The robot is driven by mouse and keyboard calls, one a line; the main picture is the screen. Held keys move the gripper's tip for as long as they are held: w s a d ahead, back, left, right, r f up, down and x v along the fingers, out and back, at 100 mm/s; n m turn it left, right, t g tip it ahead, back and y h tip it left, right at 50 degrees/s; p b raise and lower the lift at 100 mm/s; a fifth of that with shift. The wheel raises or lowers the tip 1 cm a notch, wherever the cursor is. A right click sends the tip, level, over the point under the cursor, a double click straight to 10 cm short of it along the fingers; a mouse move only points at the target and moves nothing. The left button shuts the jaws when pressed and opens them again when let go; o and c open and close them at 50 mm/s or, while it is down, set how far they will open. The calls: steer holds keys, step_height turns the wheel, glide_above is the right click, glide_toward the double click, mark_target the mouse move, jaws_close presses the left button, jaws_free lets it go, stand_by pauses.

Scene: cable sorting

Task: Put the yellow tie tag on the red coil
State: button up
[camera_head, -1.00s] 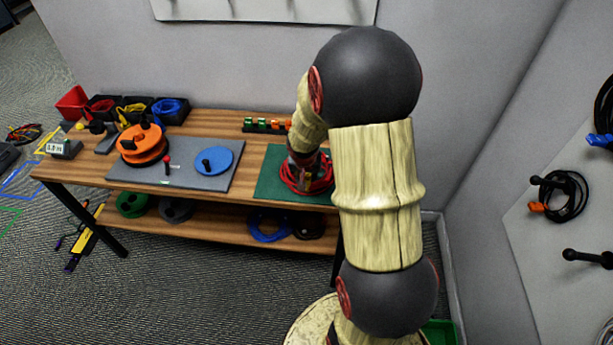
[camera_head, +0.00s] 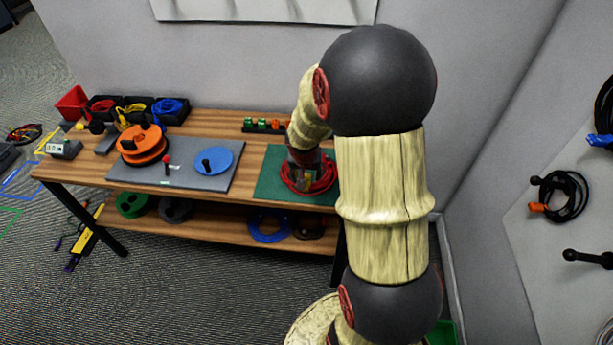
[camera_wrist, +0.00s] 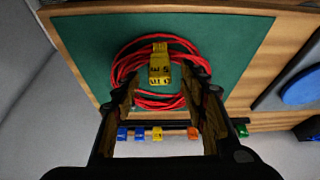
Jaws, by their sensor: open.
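The red coil (camera_wrist: 123,69) lies on a green mat (camera_wrist: 90,45) on the workbench. A yellow tie tag (camera_wrist: 160,68) with dark print lies across the coil's far strands and reaches into its middle in the wrist view. I cannot tell whether it is fastened around the strands. My gripper (camera_wrist: 160,76) is open, with one finger on each side of the tag and a visible gap to each. In the head view my gripper (camera_head: 304,176) is low over the red coil (camera_head: 327,181), and the tag is too small to make out clearly.
A rack of coloured tags (camera_wrist: 157,133) stands at the mat's edge, including another yellow one. A grey mat (camera_head: 188,175) holds an orange reel (camera_head: 142,146) and a blue disc (camera_head: 214,161). Several bins (camera_head: 134,107) stand at the back left. A wall is close behind the bench.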

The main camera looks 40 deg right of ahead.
steer(key=v, duration=0.9)
steer(key=shift+r, duration=0.25)
steer(key=s+a+n+g+y, duration=0.1)
steer(key=s+a+n+g, duration=0.15)
steer(key=s+a, duration=0.3)
steer(key=s+a+r+n+t+y, duration=0.1)
steer(key=s+a+r+n+t, duration=0.1)
steer(key=s+a+r, duration=0.3)
steer(key=s+a+r+n+t+y, duration=0.1)
steer(key=s+a+r+n+t, duration=0.2)
steer(key=a+r, duration=0.6)
steer(key=s+a+n, duration=0.1)
steer(key=a+n, duration=0.1)
steer(key=a, duration=0.3)
steer(key=shift+s+a+r, duration=0.15)
steer(key=shift+s+r, duration=0.25)
